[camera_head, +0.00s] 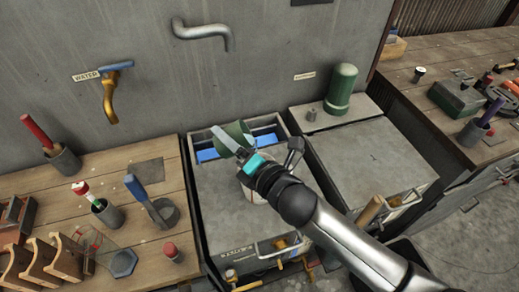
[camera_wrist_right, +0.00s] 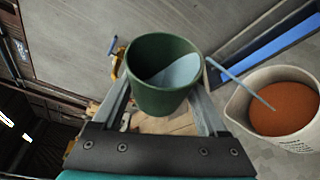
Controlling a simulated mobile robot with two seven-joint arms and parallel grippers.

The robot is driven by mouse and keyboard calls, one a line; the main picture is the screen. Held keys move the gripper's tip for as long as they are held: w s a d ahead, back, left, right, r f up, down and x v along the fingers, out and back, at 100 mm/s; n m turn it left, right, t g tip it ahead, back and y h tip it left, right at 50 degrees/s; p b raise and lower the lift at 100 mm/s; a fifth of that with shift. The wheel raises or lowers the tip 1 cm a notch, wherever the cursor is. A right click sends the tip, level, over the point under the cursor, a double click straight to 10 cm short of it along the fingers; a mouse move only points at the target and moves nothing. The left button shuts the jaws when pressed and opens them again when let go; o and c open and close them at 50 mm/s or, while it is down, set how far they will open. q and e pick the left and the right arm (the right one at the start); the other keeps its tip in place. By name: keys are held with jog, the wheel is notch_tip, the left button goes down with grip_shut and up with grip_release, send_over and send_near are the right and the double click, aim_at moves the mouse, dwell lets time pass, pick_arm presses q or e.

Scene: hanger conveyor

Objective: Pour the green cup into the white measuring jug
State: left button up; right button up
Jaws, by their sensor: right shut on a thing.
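My right gripper (camera_head: 232,141) is shut on the green cup (camera_head: 238,130), above the grey bench by the back wall. In the right wrist view the cup (camera_wrist_right: 160,98) sits between the two fingers, its open mouth facing the camera. Pale blue liquid lies slanted inside it, so the cup is tilted. A thin pale blue stream (camera_wrist_right: 240,84) runs from its rim into the white measuring jug (camera_wrist_right: 243,107). The jug holds orange-brown contents. In the head view the jug is mostly hidden behind my right gripper. My left gripper is out of view.
A blue-lined trough (camera_head: 207,155) lies behind the cup. A dark lever (camera_head: 294,150) stands close right of my gripper. A green cylinder (camera_head: 342,88) stands on the right bench. The left wooden table (camera_head: 150,173) holds pots with tools.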

jog(key=shift+f+m+y+b, duration=0.1)
jog(key=shift+m+y+b, duration=0.2)
jog(key=shift+m+b, duration=0.3)
jog(key=shift+d, duration=0.1)
dwell(0.6)
jog(key=shift+f+m+t+b, duration=0.1)
jog(key=shift+m+t+b, duration=0.2)
jog(key=shift+b, duration=0.35)
dwell(0.5)
jog(key=shift+d+m+y+b, duration=0.15)
jog(key=shift+m+y+b, duration=0.25)
jog(key=shift+m+b, duration=0.25)
jog(key=shift+w+f, duration=0.1)
dwell(0.5)
jog(key=shift+d+f+m+t+b, duration=0.15)
jog(key=shift+m+t+b, duration=0.25)
jog(key=shift+b, duration=0.3)
